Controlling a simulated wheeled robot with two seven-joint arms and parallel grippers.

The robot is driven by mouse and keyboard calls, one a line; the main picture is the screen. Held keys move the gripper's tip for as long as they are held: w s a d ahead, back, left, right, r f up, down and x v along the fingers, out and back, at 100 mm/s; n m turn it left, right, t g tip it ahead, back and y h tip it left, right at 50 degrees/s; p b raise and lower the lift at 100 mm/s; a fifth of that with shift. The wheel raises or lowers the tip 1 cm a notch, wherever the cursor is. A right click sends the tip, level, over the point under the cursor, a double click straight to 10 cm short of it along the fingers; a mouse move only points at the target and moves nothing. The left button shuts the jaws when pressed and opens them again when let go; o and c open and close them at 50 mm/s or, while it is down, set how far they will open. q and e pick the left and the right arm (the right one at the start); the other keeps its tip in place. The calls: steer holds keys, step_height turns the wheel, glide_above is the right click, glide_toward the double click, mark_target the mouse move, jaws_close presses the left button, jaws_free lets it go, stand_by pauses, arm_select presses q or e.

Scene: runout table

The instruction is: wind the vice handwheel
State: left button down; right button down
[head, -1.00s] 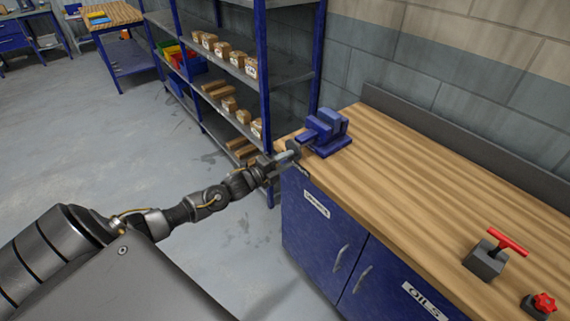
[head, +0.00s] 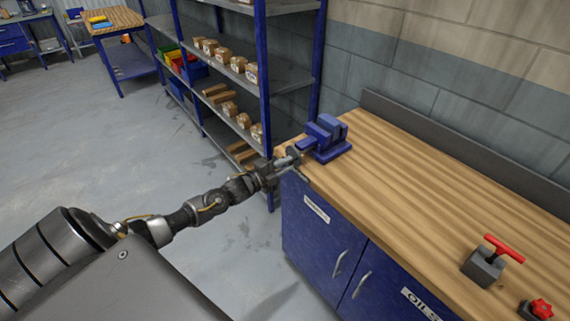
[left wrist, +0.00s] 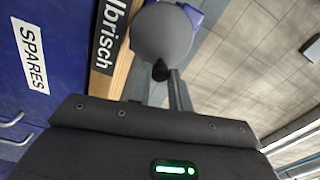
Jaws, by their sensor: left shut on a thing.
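The blue vice (head: 323,138) sits on the near left corner of the wooden workbench. Its grey handwheel (head: 293,153) faces left, out past the bench edge; it is small and partly hidden by my gripper in the head view. In the left wrist view the handwheel (left wrist: 162,32) is a round grey disc with a dark handle knob (left wrist: 160,70) at its lower rim. My left gripper (head: 283,163) is at the handwheel, its fingers (left wrist: 160,88) shut around the knob. Part of the knob is hidden between the fingers. My right gripper is not in view.
The workbench (head: 430,180) has blue cabinet doors below. A grey block with a red T-handle (head: 484,262) and a red star knob (head: 541,308) are at its right. A blue shelf rack (head: 262,80) with boxes stands behind my gripper. The floor at left is clear.

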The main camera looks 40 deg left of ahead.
arm_select(q)
steer(key=shift+r+n, duration=0.15)
steer(key=shift+n, duration=0.15)
steer(key=shift+a+r+n+p, duration=0.2)
steer(key=shift+r+n+p, duration=0.25)
steer(key=shift+n+p, duration=0.35)
steer(key=shift+w+n, duration=0.1)
steer(key=shift+n, duration=0.5)
steer(key=shift+a+n, duration=0.1)
steer(key=shift+n, duration=0.2)
steer(key=shift+a+r+n+p, duration=0.2)
steer(key=shift+r+n+p, duration=0.15)
steer(key=shift+n+p, duration=0.35)
steer(key=shift+w+a+n, duration=0.1)
steer(key=shift+n, duration=0.9)
